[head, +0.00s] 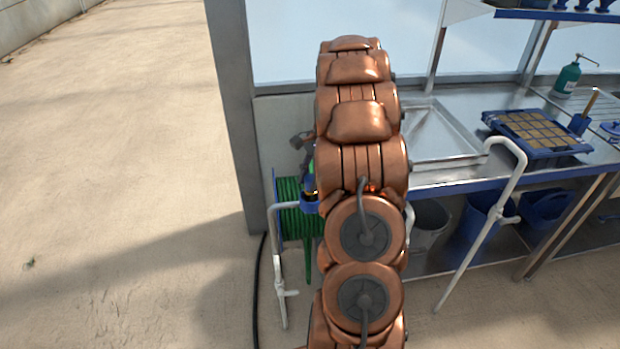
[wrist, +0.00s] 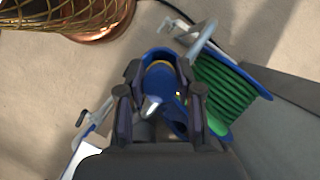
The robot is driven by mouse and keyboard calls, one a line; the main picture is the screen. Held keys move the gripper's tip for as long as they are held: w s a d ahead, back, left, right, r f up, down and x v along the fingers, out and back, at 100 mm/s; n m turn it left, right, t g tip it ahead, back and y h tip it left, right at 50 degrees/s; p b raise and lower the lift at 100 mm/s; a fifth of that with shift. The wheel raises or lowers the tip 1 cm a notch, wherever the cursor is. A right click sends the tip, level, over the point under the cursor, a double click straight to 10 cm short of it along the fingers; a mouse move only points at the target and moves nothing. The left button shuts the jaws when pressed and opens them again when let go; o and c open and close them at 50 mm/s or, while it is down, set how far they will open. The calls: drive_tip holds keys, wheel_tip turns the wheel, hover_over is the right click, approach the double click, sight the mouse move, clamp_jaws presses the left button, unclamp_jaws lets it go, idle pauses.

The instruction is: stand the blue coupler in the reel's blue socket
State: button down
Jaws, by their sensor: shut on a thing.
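My gripper (wrist: 161,84) is shut on the blue coupler (wrist: 161,78), which shows between the fingers in the wrist view with a yellow band and a grey metal part. The reel's blue socket (wrist: 171,54) shows as a rim around and beyond the coupler's far end; I cannot tell how deep the coupler sits. In the head view, the socket (head: 310,208) is at the reel's upper right, partly behind my arm. My gripper (head: 308,158) is just above it, mostly hidden by the arm. The reel (head: 289,191) carries green hose.
A grey post (head: 237,120) stands close left of the reel. To the right is a metal bench (head: 440,178) with a blue seed tray (head: 541,148) and a green bottle (head: 567,78). Buckets (head: 428,222) stand below it. The floor at left is clear.

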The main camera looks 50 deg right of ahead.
drive_tip(key=shift+f, duration=0.6)
drive_tip(key=c, duration=1.1)
unclamp_jaws()
drive_tip(key=shift+o, duration=0.2)
drive_tip(key=p+v, duration=0.4)
drive_tip(key=v, duration=0.7)
drive_tip(key=shift+p, duration=0.3)
drive_tip(key=shift+a, duration=0.1)
